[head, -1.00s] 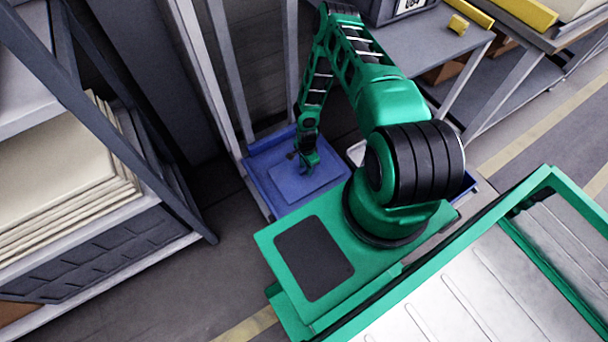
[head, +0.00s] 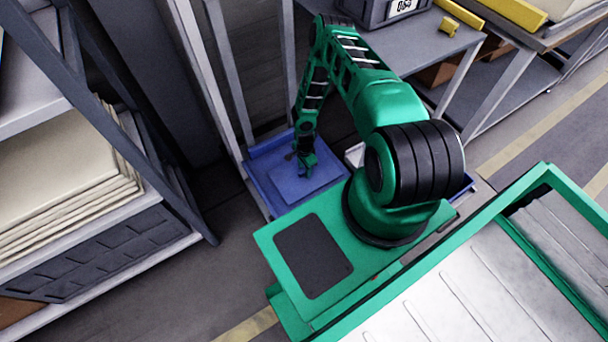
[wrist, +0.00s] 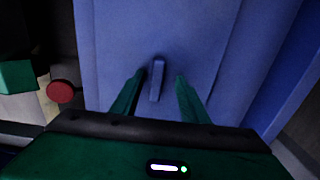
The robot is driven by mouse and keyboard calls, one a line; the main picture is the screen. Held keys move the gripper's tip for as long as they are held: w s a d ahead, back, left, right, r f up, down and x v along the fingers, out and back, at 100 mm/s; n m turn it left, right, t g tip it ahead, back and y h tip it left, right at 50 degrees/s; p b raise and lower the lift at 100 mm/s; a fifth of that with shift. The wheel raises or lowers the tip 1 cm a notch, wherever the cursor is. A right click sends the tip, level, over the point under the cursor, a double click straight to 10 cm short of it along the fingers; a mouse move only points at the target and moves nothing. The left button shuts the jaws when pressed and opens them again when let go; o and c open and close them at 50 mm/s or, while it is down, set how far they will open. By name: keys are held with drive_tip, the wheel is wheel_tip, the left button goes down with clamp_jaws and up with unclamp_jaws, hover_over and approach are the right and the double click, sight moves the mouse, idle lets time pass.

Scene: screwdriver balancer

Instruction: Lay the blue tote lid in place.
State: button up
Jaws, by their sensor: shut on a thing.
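The blue tote lid (wrist: 200,40) is a flat blue panel with a small raised bar handle (wrist: 157,80). My gripper (wrist: 158,78) has one finger on each side of that handle and is shut on it. In the head view the lid (head: 312,190) appears as a lighter blue panel within the outline of the blue tote (head: 259,182). My gripper (head: 306,165) points down over it, hiding part of its far side. A darker blue wall (wrist: 287,80) runs along the lid's right side in the wrist view. I cannot tell whether the lid touches the tote's rim.
Grey upright posts (head: 215,75) stand close behind the tote. A shelf with stacked pale sheets (head: 60,185) is at the left. Bare floor lies left of the tote.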

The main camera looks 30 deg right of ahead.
drive_tip(key=shift+s+d+f, duration=0.2)
drive_tip(key=shift+s+f, duration=0.15)
drive_tip(key=shift+f, duration=0.1)
drive_tip(key=shift+r, duration=0.4)
clamp_jaws()
drive_tip(key=shift+w+r, duration=0.2)
drive_tip(key=shift+w, duration=0.15)
drive_tip(key=shift+s+a+r, duration=0.1)
drive_tip(key=shift+r, duration=1.2)
drive_tip(key=shift+s+a+r, duration=0.1)
drive_tip(key=shift+r, duration=1.15)
